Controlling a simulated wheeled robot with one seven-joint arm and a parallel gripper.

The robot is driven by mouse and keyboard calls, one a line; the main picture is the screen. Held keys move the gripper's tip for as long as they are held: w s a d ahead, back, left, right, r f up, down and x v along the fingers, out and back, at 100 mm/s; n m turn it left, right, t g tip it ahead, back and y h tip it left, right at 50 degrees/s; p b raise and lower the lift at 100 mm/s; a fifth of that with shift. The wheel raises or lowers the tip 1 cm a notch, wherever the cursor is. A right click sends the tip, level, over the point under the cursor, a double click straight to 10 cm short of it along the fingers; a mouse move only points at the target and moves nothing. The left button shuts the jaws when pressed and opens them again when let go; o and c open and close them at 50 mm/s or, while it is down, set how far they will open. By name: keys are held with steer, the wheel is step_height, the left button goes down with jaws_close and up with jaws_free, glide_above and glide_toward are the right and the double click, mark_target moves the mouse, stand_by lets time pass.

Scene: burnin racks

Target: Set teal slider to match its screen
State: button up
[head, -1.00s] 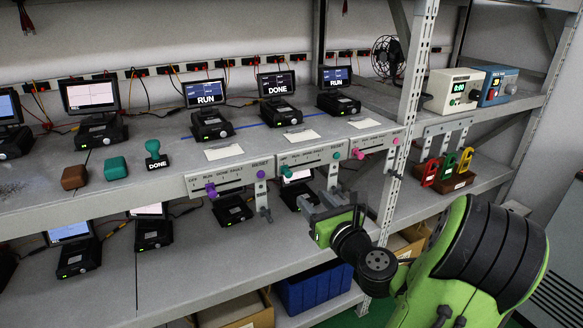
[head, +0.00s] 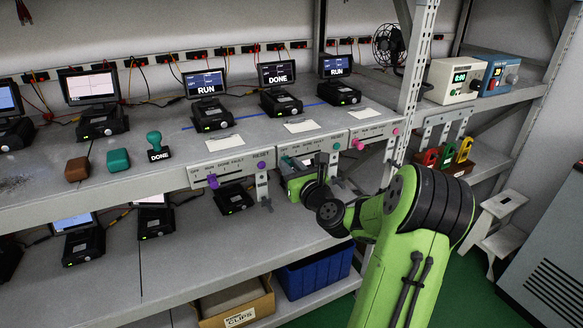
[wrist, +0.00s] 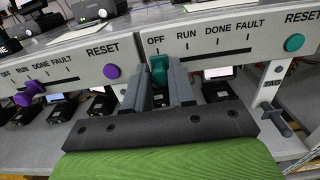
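The teal slider knob (wrist: 159,69) sits at the OFF end of its slot on the middle panel (wrist: 225,42), labelled OFF, RUN, DONE, FAULT. The screen above that panel (head: 276,73) reads DONE in the head view. My gripper (wrist: 161,80) is open, with one finger on each side of the knob. The gap to the fingers is narrow, and I cannot tell whether either one touches it.
A teal RESET button (wrist: 294,42) is at the panel's right end. The purple slider (wrist: 29,93) and purple RESET button (wrist: 111,71) are on the left panel. The pink-knobbed panel (head: 372,133) is to the right. A DONE stamp (head: 155,146) stands on the shelf.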

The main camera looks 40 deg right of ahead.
mark_target(307, 153)
jaws_close()
steer(key=d+p, duration=0.1)
steer(key=d, duration=0.1)
steer(key=s+d+p, duration=0.1)
steer(key=d, duration=0.1)
steer(key=s+d+p, duration=0.1)
steer(key=d+p, duration=0.1)
steer(key=d, duration=0.1)
steer(key=shift+o, duration=2.4)
jaws_free()
steer(key=shift+a, duration=0.15)
steer(key=v, duration=1.6)
steer(key=shift+b, duration=0.3)
steer(key=shift+w, duration=0.15)
